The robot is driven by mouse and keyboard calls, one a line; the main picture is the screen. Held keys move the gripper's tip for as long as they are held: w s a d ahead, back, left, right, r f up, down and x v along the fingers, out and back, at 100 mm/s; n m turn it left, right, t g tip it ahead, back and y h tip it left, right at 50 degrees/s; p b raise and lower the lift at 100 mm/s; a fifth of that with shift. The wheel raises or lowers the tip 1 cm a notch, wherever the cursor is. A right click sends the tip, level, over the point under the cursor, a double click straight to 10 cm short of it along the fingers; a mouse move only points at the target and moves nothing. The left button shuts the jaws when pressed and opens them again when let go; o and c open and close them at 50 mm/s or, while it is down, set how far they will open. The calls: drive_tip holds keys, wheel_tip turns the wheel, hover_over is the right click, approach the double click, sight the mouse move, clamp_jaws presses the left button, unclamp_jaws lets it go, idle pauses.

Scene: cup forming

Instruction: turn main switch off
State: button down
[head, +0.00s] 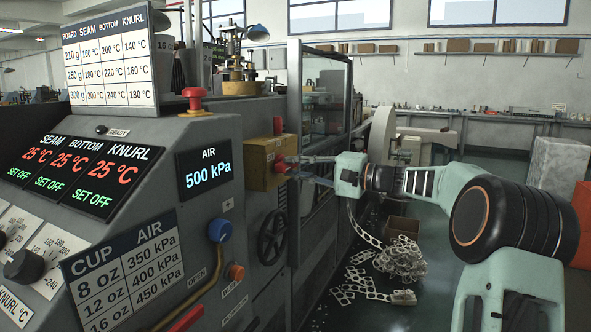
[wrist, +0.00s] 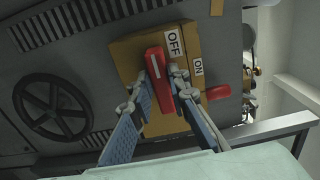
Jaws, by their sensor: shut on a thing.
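The main switch is a yellow-brown box (head: 258,165) on the grey machine's side, with white OFF and ON labels in the wrist view (wrist: 125,55). Its red handle (wrist: 155,68) lies between my gripper's fingers. The handle also shows small in the head view (head: 279,164). My gripper (wrist: 164,95) is shut on this handle, with one finger along each side. The handle's upper end in the wrist view is beside the OFF label (wrist: 174,41); the ON label (wrist: 198,68) is farther right.
A black handwheel (head: 272,237) is below the box. Another red part (head: 277,126) sticks up at the box's top. A glass-doored frame (head: 325,105) stands close behind my gripper.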

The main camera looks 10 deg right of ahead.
drive_tip(key=c, duration=1.8)
unclamp_jaws()
drive_tip(key=shift+c, duration=0.2)
drive_tip(key=shift+d, duration=0.1)
drive_tip(key=v, duration=1.2)
